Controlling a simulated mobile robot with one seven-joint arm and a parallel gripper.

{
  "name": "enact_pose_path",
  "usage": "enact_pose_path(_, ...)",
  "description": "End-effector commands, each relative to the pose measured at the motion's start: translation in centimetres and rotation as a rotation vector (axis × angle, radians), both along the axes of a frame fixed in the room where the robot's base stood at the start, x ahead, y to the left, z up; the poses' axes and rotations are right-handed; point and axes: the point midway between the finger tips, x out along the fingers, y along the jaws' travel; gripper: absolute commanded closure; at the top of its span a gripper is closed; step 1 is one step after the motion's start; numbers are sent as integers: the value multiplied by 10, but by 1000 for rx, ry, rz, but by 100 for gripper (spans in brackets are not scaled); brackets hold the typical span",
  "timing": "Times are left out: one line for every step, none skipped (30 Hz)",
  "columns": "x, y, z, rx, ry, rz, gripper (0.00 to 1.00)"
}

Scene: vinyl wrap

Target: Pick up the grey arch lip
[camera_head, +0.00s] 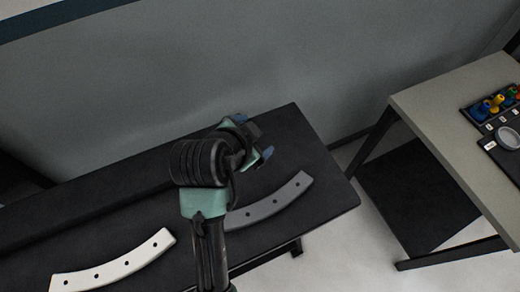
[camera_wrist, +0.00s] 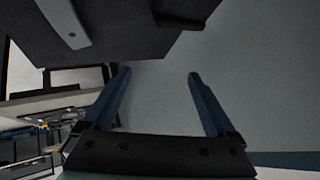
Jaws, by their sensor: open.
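The grey arch lip (camera_head: 272,206) is a curved grey strip with several holes, lying flat on the dark bench top (camera_head: 285,128) near its right end. In the wrist view, a grey strip that appears to be the arch lip (camera_wrist: 66,22) shows at the upper left. My gripper (camera_head: 257,144) is above the bench, behind the lip in the head view and apart from it. In the wrist view its two blue fingers (camera_wrist: 158,74) are spread wide with nothing between them. My arm passes close to the lip's left end.
A white curved strip with holes (camera_head: 112,265) lies on the bench at the front left. A grey wall stands behind the bench. To the right, across a floor gap, a light table (camera_head: 432,98) holds a tray of colourful items (camera_head: 494,104) and a round dish (camera_head: 508,138).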

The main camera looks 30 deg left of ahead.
Motion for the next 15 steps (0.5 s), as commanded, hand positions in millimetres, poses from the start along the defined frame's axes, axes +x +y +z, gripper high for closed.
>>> enact_pose_path(-19,2,11,-21,78,-21,9)
enact_pose_path(-30,1,8,-31,118,-38,9)
enact_pose_path(-43,0,4,-47,168,-63,9)
enact_pose_path(-54,-1,2,-61,203,-81,9)
enact_pose_path(-64,-3,0,-74,237,-100,9)
enact_pose_path(-77,-6,-2,-93,277,-122,9)
enact_pose_path(-86,-8,-3,-107,301,-139,9)
enact_pose_path(-94,-10,-5,-121,324,-155,9)
enact_pose_path(-104,-13,-6,-139,352,-174,9)
enact_pose_path(-110,-15,-6,-149,368,-187,9)
enact_pose_path(-116,-17,-7,-160,383,-199,9)
enact_pose_path(-123,-19,-8,-172,399,-214,9)
enact_pose_path(-127,-21,-9,-179,407,-222,9)
enact_pose_path(-130,-22,-10,-187,415,-229,9)
enact_pose_path(-133,-23,-11,-192,422,-236,9)
